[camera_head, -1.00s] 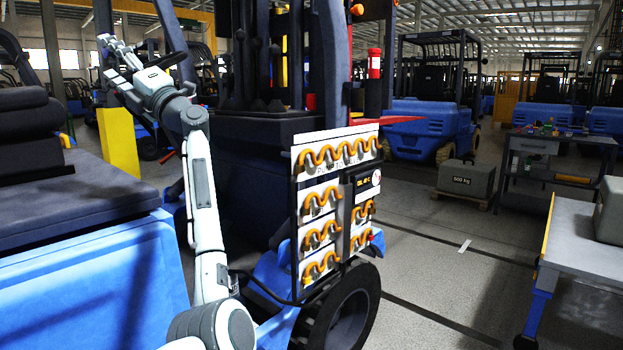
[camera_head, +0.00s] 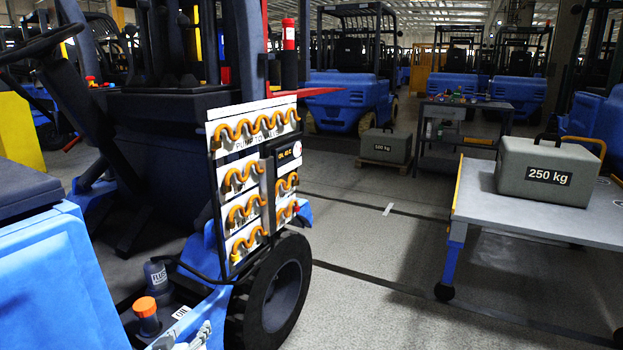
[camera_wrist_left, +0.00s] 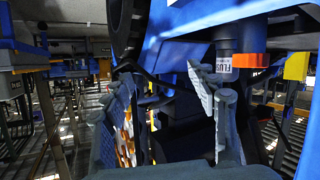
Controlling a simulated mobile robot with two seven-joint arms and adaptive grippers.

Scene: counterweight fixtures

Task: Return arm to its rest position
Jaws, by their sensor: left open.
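Most of my left arm is out of that picture. In the left wrist view the gripper (camera_wrist_left: 165,112) has its grey fingers apart, with nothing seen between them. An orange cap (camera_head: 145,307) on a dark neck stands just left of the gripper in the head view. The orange cap also shows in the wrist view (camera_wrist_left: 250,60), beyond the fingers. My right gripper is in neither view.
A white panel with orange coiled hoses (camera_head: 250,180) stands above the forklift's black wheel (camera_head: 285,290). A dark bottle (camera_head: 157,276) is behind the cap. A 250 kg block (camera_head: 545,172) rests on a table (camera_head: 475,208) at right. The floor between is clear.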

